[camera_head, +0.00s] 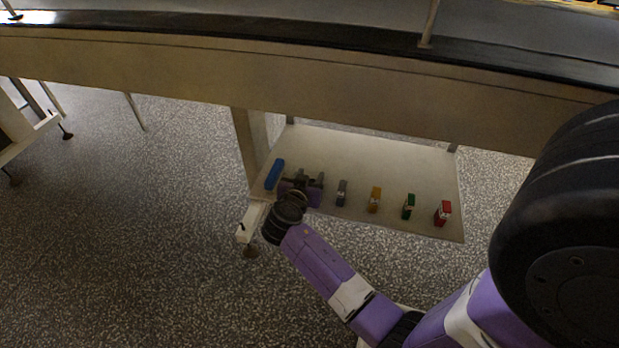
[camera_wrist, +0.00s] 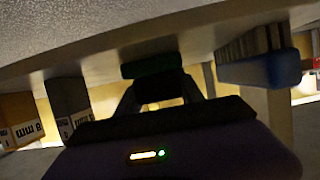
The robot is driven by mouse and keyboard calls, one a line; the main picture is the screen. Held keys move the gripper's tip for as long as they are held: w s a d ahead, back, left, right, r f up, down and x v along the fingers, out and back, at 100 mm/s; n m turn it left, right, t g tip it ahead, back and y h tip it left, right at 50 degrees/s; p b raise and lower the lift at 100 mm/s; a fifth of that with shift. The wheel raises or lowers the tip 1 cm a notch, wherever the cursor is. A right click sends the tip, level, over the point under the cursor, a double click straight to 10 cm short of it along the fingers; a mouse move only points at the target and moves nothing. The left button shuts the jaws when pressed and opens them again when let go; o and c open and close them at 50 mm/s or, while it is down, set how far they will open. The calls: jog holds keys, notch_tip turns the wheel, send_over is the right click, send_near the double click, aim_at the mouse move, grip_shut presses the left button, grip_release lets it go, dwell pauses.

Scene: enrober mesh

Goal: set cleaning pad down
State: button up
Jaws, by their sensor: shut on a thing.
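The cleaning pad, a dark green block (camera_wrist: 152,66), is between the fingertips of my gripper (camera_wrist: 158,88) in the wrist view. My gripper is shut on it. The wrist picture looks upside down, with the pale shelf surface above the pad. A dark shadow lies on that surface close to the pad; I cannot tell whether they touch. In the head view my gripper (camera_head: 309,180) is low over the left part of the shelf (camera_head: 370,153), and the pad cannot be made out there.
A blue brush-like thing (camera_head: 275,174) stands just left of my gripper; it also shows in the wrist view (camera_wrist: 262,70). Right of my gripper stand grey (camera_head: 341,192), yellow (camera_head: 375,199), green (camera_head: 408,206) and red (camera_head: 443,213) items. A long beam (camera_head: 300,75) runs above the shelf. The shelf's back is clear.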

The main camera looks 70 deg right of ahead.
jog(key=shift+f, duration=0.1)
jog(key=o, duration=1.4)
jog(key=shift+c, duration=0.2)
